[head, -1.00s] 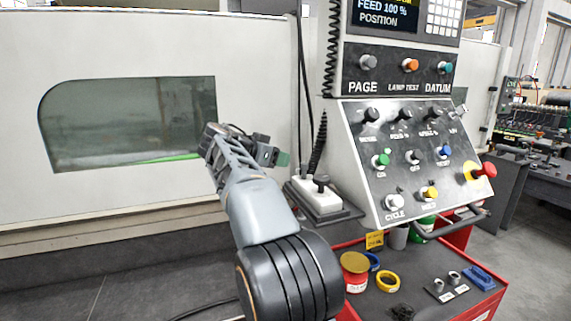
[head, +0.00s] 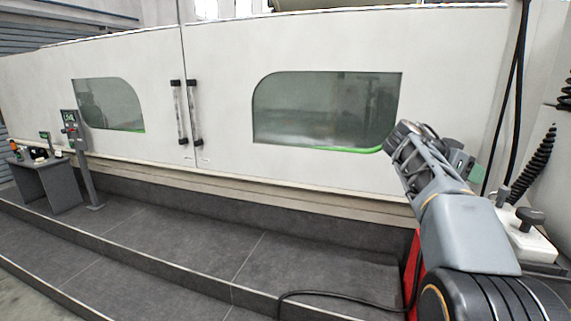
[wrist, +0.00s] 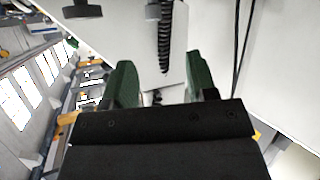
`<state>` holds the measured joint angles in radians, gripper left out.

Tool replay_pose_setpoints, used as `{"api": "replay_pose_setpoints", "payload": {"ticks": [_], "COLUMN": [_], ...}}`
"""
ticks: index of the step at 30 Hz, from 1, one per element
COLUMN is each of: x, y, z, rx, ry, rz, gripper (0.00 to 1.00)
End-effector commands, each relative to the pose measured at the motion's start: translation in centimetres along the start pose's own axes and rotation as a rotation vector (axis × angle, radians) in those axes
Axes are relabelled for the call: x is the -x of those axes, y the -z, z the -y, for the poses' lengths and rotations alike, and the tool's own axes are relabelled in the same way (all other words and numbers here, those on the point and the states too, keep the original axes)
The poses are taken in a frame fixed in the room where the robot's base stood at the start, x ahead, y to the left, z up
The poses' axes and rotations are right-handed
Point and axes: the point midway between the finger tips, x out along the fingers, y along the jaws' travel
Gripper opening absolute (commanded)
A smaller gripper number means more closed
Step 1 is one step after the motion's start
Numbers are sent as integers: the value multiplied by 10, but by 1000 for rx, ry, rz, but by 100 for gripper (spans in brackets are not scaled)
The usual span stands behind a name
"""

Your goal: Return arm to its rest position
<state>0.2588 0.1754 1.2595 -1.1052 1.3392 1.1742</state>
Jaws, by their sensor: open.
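My gripper (wrist: 161,85) shows in the wrist view as two green fingers standing apart with nothing between them. In the head view my arm rises from the lower right, bent, and my gripper (head: 467,168) is partly hidden behind the wrist. It is in front of the white machine front, to the right of the larger window (head: 325,108). The wrist view faces a white panel with a black coiled cord (wrist: 166,38) beyond the fingers.
A white pedestal box with a dark knob (head: 530,217) stands close to the right of my arm. A black cable (head: 340,294) lies on the grey step. A small table (head: 45,185) and a post panel (head: 78,140) stand far left.

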Motion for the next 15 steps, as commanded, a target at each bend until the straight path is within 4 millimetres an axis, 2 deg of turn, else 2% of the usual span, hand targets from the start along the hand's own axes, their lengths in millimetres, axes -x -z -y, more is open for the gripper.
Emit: {"api": "replay_pose_setpoints", "payload": {"ticks": [2,3,5,6,8,10,12,15], "x": [-9,-13,-10,-4,10,31,54,85], "y": [-32,-55,-92,-118,-157,-201,-244,-297], "z": [15,21,24,23,18,7,-9,-35], "rx": [177,281,442,542,673,801,901,987], "ry": [53,92,179,248,361,500,639,816], "rz": [77,129,215,267,337,404,459,514], "gripper": [52,52,52,52,52,52,52,52]}}
